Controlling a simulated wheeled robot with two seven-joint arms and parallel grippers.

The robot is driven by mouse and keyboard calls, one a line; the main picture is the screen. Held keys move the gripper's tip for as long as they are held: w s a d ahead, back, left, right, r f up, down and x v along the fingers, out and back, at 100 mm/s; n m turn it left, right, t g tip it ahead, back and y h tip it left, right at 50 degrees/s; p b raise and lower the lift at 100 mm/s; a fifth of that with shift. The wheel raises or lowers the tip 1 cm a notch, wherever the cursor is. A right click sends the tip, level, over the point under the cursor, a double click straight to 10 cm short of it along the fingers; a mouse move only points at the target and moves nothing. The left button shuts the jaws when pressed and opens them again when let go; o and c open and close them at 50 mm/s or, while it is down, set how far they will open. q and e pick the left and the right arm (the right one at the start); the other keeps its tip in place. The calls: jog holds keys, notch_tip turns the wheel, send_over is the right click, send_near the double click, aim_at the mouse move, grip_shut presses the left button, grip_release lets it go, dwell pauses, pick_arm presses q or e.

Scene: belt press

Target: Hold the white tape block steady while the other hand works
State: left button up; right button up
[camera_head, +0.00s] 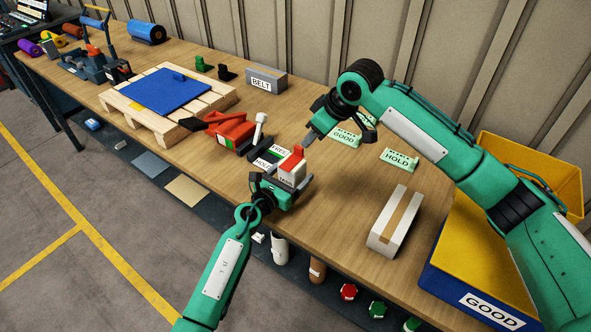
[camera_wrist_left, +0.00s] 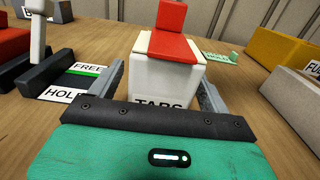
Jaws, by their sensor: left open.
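A white block (camera_wrist_left: 165,80) with partly hidden "TABS" lettering and a red piece on top stands on the table. It also shows in the head view (camera_head: 289,175). My left gripper (camera_head: 287,186) is open, with one finger on each side of the block; I cannot tell whether either finger touches it. The gripper body hides the block's lower front. My right gripper (camera_head: 309,136) hangs just behind and above the red top (camera_head: 293,160), apart from the block as far as I can see. Its jaws are too small to judge.
A red tool with a white-handled lever (camera_head: 236,130) and FREE/HOLD labels (camera_head: 268,157) lie close left of the block. GOOD (camera_head: 344,138) and HOLD (camera_head: 400,160) signs stand behind. A white box with a brown strip (camera_head: 394,222) and a blue-yellow GOOD bin (camera_head: 470,293) are right.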

pick_arm(q)
jog(key=shift+x, duration=1.05)
jog(key=c, duration=1.2)
